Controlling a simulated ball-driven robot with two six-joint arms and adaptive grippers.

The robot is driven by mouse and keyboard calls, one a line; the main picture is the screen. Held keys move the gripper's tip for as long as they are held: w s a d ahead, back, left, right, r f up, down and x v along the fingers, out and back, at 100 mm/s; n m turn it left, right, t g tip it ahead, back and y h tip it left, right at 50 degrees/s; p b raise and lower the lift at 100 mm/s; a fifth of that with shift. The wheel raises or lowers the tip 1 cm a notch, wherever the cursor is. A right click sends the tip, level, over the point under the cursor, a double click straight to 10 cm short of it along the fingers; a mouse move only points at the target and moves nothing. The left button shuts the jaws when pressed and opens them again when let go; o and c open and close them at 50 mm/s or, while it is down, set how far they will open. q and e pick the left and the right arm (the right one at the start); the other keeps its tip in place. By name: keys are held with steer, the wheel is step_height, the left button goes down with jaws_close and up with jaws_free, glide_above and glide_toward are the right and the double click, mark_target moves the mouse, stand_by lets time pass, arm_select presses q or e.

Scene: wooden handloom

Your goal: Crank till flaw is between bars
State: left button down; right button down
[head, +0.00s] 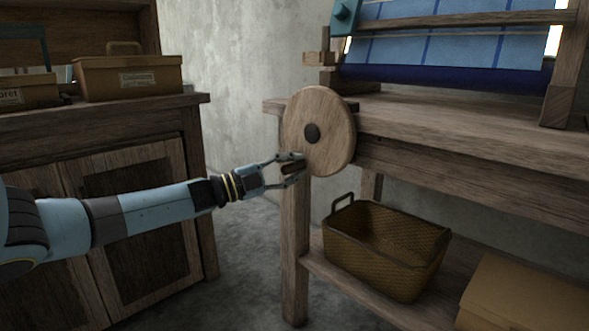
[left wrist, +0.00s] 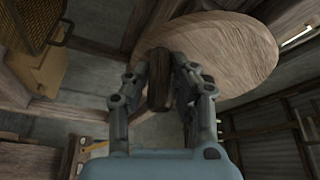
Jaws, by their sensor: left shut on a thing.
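The round wooden crank disc (head: 335,118) with a dark hub stands at the left end of the loom. Its dark wooden handle (left wrist: 160,80) sticks out from the disc, at the disc's lower left side in the head view. My left gripper (head: 295,169) is shut on this handle, with one finger on each side of it in the left wrist view. Blue cloth (head: 400,48) with a darker grid shows above the loom table, with a wooden bar (head: 470,19) across it and a dark blue roll (head: 450,80) below. I see no flaw on the visible cloth. My right gripper is out of view.
A woven basket (head: 385,245) and a cardboard box (head: 525,295) stand on the shelf under the loom table (head: 460,128). A cabinet (head: 110,190) with labelled boxes (head: 128,78) stands at the left. Bare floor lies between cabinet and loom.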

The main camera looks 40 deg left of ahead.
arm_select(q)
steer(key=c, duration=1.2)
jaws_free()
steer(key=shift+o, duration=0.2)
steer(key=shift+s+a, duration=0.1)
steer(key=v, duration=1.2)
